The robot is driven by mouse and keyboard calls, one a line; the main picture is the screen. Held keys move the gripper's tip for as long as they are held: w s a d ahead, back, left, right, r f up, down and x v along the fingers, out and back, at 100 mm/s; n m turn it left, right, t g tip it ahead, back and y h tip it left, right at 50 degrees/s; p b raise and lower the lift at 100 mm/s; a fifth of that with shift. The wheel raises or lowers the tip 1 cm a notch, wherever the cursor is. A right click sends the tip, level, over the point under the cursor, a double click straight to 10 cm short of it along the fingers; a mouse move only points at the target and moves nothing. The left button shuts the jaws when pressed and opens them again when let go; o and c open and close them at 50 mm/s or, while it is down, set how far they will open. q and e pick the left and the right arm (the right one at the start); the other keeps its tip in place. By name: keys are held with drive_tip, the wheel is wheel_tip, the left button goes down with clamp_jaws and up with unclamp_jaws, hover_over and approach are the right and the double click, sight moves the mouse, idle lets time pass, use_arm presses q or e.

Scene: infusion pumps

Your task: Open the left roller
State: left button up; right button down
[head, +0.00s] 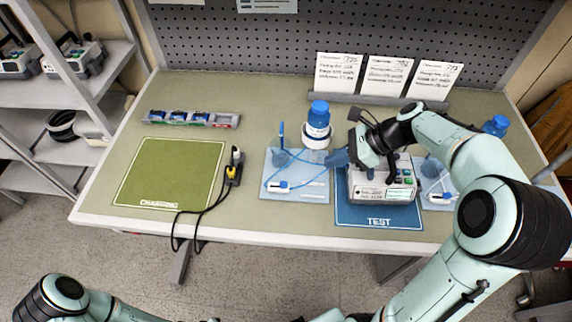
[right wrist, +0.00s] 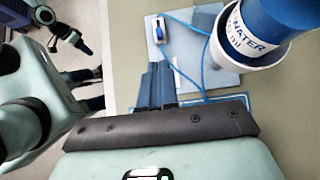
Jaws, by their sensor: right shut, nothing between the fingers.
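The left roller clamp (head: 278,185), white with a blue part, lies on the left light-blue tray (head: 312,191); it also shows in the right wrist view (right wrist: 158,28). Blue tubing runs from it. My right gripper (head: 338,158) is shut and empty, to the right of the clamp and apart from it, between the water bottle and the pump. Its blue fingers also show in the right wrist view (right wrist: 158,82).
A blue-capped water bottle (head: 317,125) stands behind the left tray, close to my right gripper. A pump (head: 383,182) sits on the blue TEST mat (head: 350,215). A second tray (head: 438,198) lies right of it. The green charging mat (head: 170,172) is empty.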

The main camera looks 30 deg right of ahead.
sight(286, 183)
use_arm(q)
drive_tip(key=shift+s, duration=0.2)
use_arm(e)
drive_tip(key=shift+s, duration=0.25)
drive_tip(key=b+x, duration=0.1)
drive_tip(key=x, duration=1.3)
drive_tip(key=shift+w, duration=0.1)
use_arm(q)
drive_tip(key=shift+s+f, duration=0.35)
drive_tip(key=shift+f, duration=0.3)
